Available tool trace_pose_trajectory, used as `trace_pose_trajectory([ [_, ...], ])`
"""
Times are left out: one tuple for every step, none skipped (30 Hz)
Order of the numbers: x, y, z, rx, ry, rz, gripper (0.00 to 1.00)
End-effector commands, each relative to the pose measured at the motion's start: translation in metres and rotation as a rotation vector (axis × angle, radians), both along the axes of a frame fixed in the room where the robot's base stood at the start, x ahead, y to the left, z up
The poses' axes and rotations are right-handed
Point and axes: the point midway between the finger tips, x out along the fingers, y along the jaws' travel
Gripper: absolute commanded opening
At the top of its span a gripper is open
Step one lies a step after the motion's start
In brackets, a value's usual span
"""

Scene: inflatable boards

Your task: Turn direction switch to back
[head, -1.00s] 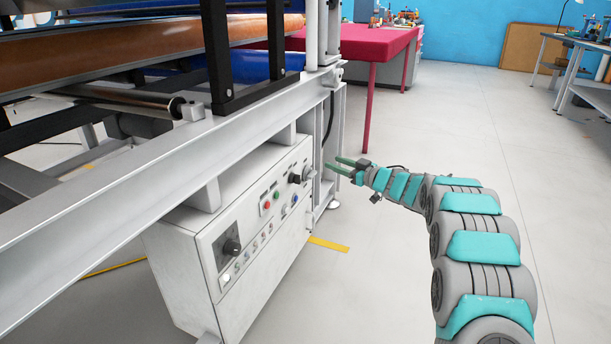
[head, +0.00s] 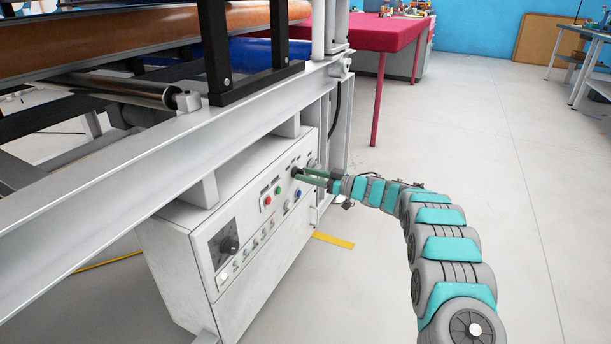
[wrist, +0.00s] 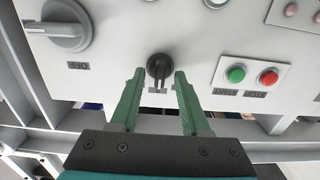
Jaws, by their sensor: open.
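A small black rotary switch (wrist: 159,66) sits on the white control panel (head: 262,232); it also shows in the head view (head: 295,171). Its grip bar runs up and down in the wrist view. The label below it is too small to read. My gripper (wrist: 159,77) is open, with one green finger on each side of the switch and gaps visible. In the head view, my gripper (head: 302,174) reaches the panel from the right. I cannot tell how far the fingertips overlap the knob in depth.
A larger grey knob (wrist: 65,25) is at upper left in the wrist view. A green button (wrist: 236,74) and a red button (wrist: 268,77) are to the right. A white machine beam (head: 150,175) overhangs the panel.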

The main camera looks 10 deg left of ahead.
Motion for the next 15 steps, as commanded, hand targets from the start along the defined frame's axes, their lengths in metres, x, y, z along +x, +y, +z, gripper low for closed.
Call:
trace_pose_trajectory([
  [0.001,0.0038,-0.0001,0.0,0.0,0.001,0.46],
  [0.0016,0.0052,0.0,0.0,0.0,0.0,0.46],
  [0.0021,0.0065,0.0002,0.0,0.0,0.0,0.46],
  [0.0025,0.007,0.0004,0.0,-0.001,-0.001,0.46],
  [0.0027,0.0072,0.0004,0.0,-0.001,-0.001,0.46],
  [0.0029,0.0074,0.0005,0.0,-0.001,-0.001,0.46],
  [0.0029,0.0074,0.0005,0.0,-0.001,-0.001,0.46],
  [0.0029,0.0074,0.0006,0.0,-0.001,-0.001,0.46],
  [0.0028,0.0073,0.0005,0.0,-0.001,-0.001,0.46],
  [0.0028,0.0073,0.0006,0.0,-0.001,-0.001,0.46],
  [0.0028,0.0072,0.0006,0.0,-0.001,-0.001,0.46],
  [0.0028,0.0072,0.0006,0.0,-0.001,-0.001,0.43],
  [0.0028,0.0072,0.0006,0.0,-0.001,-0.001,0.4],
  [0.0028,0.0072,0.0006,0.0,-0.001,-0.001,0.36],
  [0.0028,0.0071,0.0006,0.0,-0.001,-0.001,0.32],
])
